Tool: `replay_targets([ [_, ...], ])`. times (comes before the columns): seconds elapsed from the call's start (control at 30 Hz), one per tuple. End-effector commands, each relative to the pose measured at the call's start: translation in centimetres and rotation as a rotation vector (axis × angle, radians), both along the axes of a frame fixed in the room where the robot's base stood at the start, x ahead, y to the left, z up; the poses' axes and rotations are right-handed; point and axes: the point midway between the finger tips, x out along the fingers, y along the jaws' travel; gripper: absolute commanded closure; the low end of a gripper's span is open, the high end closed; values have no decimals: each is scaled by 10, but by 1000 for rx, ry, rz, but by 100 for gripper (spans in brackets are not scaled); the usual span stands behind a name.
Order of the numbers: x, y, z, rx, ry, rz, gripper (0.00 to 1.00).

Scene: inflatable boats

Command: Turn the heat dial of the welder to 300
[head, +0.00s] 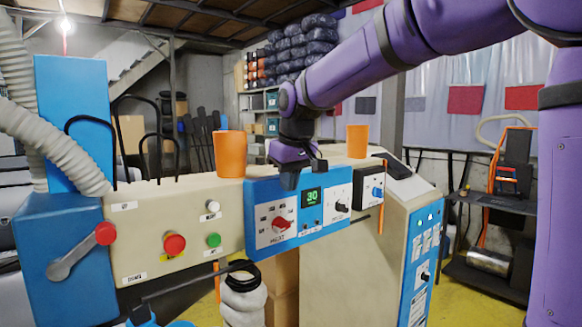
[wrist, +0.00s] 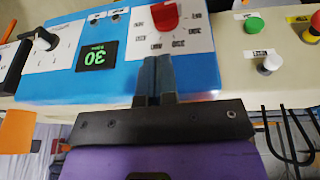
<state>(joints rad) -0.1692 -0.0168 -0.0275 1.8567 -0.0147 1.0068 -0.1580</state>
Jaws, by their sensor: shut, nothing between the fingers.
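The welder's blue control panel (head: 254,243) is on the front of a beige machine in the head view. Its red heat dial (head: 280,223) sits on a white plate marked HEAT. The dial also shows in the wrist view (wrist: 165,16), where the panel appears upside down. A green display (head: 312,196) beside it reads 30. In the wrist view the fingers (wrist: 155,62) are together, empty, and point at the dial. Contact with the dial cannot be made out.
A black knob (head: 341,207) and a blue knob (head: 377,192) are right of the display. A red button (head: 174,243), a green button (head: 213,240) and a red-knobbed lever (head: 104,234) are left. Orange cups (head: 230,154) (head: 357,141) stand on top of the machine.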

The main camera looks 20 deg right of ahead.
Motion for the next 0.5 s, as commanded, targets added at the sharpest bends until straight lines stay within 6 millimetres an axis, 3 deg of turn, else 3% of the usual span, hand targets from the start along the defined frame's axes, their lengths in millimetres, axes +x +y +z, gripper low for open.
replay_targets([
  [0.3,11,-2,-53,-1,3,0,100],
  [0.5,12,-5,-69,1,-1,-1,100],
])
